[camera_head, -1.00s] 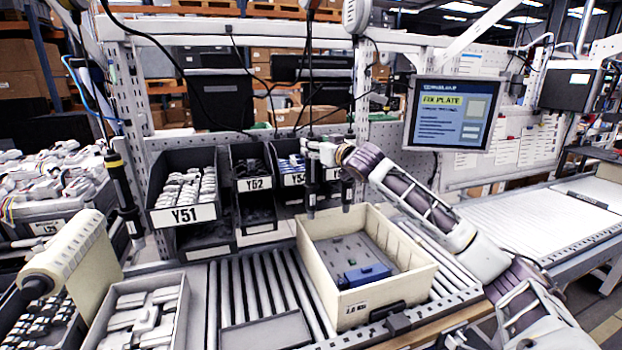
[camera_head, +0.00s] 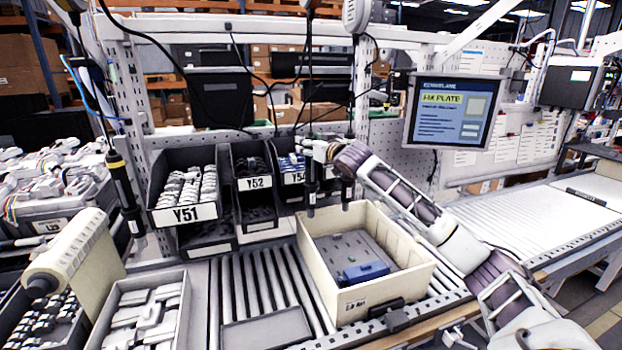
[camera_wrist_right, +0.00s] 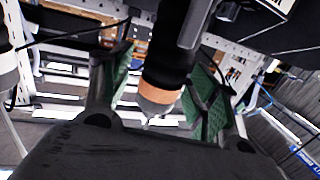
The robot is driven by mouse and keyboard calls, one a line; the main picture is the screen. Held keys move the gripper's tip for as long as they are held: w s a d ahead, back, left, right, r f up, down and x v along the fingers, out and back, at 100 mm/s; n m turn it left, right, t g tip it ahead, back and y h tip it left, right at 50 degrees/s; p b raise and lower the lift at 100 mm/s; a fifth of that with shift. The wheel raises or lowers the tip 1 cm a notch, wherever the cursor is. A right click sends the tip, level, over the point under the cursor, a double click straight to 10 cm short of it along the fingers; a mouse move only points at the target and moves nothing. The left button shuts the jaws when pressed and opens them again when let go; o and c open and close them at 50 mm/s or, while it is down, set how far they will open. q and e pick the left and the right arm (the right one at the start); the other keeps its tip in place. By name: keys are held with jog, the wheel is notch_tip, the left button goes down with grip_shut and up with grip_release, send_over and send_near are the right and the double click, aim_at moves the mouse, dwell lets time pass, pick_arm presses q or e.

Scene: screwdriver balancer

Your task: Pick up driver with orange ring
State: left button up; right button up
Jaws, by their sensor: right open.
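The driver with the orange ring (camera_wrist_right: 160,92) hangs in the right wrist view, with a black body, an orange band and a pale tapered nose. My right gripper (camera_wrist_right: 155,88) is open, its green-padded fingers on either side of this driver with visible gaps. In the head view my right gripper (camera_head: 322,152) is at the upper part of two dark hanging drivers, one on the left (camera_head: 310,190) and one on the right (camera_head: 347,190). Their ring colours are too small to tell there. My left gripper is not in view.
A cream crate (camera_head: 350,305) with a blue part (camera_head: 366,272) stands on the rollers below the drivers. Dark bins (camera_head: 184,216) stand to the left, and a monitor (camera_head: 452,112) to the right. Another driver with a yellow ring (camera_head: 123,190) hangs at far left.

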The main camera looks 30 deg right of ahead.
jog(key=shift+c, duration=0.4)
grip_shut()
jog(key=shift+r, duration=0.1)
jog(key=shift+r, duration=0.1)
jog(key=shift+r, duration=4.85)
